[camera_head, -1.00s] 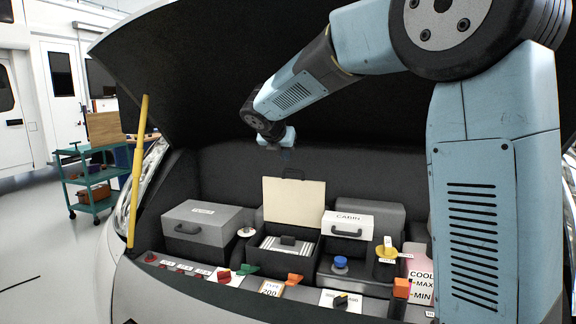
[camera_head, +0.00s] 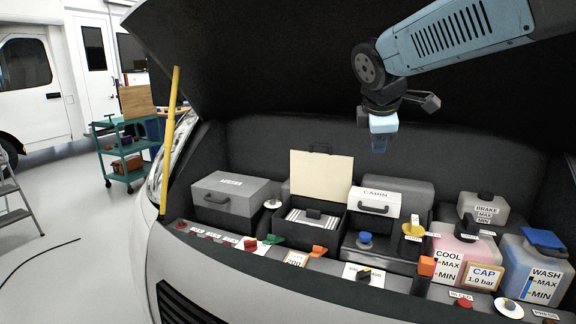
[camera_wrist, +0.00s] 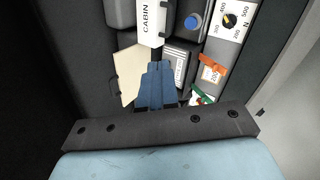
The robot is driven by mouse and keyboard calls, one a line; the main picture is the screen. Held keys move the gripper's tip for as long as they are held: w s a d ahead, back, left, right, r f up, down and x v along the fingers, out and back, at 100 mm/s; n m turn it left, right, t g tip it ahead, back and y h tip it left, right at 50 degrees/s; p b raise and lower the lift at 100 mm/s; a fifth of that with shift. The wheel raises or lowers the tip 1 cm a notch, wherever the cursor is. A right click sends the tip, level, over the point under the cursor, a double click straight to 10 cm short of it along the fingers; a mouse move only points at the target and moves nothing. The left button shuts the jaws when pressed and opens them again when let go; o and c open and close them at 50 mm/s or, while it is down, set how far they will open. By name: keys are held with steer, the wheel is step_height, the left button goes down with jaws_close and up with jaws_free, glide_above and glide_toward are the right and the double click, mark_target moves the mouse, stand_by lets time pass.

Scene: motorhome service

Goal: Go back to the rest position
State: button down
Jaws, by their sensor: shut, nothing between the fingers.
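My gripper (camera_head: 379,146) hangs in the air above the engine bay, under the raised dark hood, with its fingers pointing down and shut. Nothing is held. In the wrist view its blue fingers (camera_wrist: 157,84) are together, seen over the open box and the cabin box. The open box (camera_head: 308,228), with its cream lid (camera_head: 321,178) standing up, lies below and left of my gripper. The cabin filter box (camera_head: 375,203) is below it. My gripper touches nothing that I can see.
A grey lidded box (camera_head: 228,196) is at the left of the bay. Coolant (camera_head: 459,250), wash (camera_head: 533,271) and brake (camera_head: 484,211) reservoirs stand at the right. A yellow prop rod (camera_head: 169,140) holds the left side. A teal cart (camera_head: 125,150) and a ladder (camera_head: 14,200) stand beyond on open floor.

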steer(key=s+d+f+m+y, duration=0.1)
steer(key=s+f+m, duration=0.3)
steer(key=s+m, duration=0.4)
steer(key=s+d+f+m+y, duration=0.1)
steer(key=s+f+m, duration=0.3)
steer(key=s+m, duration=0.4)
steer(key=s+d, duration=0.1)
steer(key=s, duration=0.2)
steer(key=shift+d+f+g+y, duration=0.25)
steer(key=shift+g+y, duration=0.05)
steer(key=shift+g, duration=0.1)
